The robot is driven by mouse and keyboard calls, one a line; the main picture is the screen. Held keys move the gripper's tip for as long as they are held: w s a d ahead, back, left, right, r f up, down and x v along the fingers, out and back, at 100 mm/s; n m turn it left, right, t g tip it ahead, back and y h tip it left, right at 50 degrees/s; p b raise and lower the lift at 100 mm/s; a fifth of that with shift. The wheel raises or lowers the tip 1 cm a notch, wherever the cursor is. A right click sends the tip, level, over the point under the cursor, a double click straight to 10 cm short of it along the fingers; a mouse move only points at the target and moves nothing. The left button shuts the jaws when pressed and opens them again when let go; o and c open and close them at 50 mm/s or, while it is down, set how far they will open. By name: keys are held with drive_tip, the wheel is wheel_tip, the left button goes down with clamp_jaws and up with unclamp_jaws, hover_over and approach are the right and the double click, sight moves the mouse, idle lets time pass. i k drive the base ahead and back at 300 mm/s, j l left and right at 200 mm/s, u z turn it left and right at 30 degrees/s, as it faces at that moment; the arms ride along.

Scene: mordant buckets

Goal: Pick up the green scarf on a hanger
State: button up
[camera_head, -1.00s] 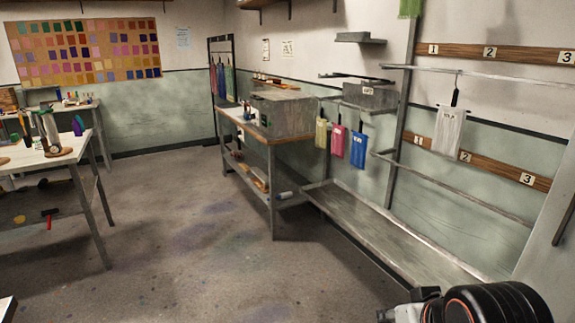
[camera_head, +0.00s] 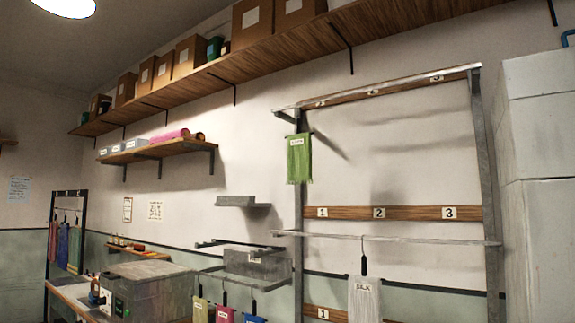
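The green scarf (camera_head: 299,158) hangs high on the left side of the metal wall rack (camera_head: 297,210), just below the left end of its top rail. It hangs straight down, with a small pale label near its top and a fringed lower edge. Its hanger is too small to make out. My gripper is not in view.
A white scarf (camera_head: 364,298) labelled SILK hangs on the middle rail (camera_head: 390,239). Yellow, pink and blue cloths hang lower left. A long wooden shelf (camera_head: 250,57) with boxes runs overhead. A pale block stack (camera_head: 545,170) stands at the right.

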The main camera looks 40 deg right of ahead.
sight(299, 145)
drive_tip(key=i+z, duration=0.3)
drive_tip(key=z, duration=0.15)
drive_tip(key=i+z, duration=0.3)
drive_tip(key=z, duration=0.15)
drive_tip(key=i+j+z, duration=0.1)
drive_tip(key=i+z, duration=0.3)
drive_tip(key=k, duration=0.1)
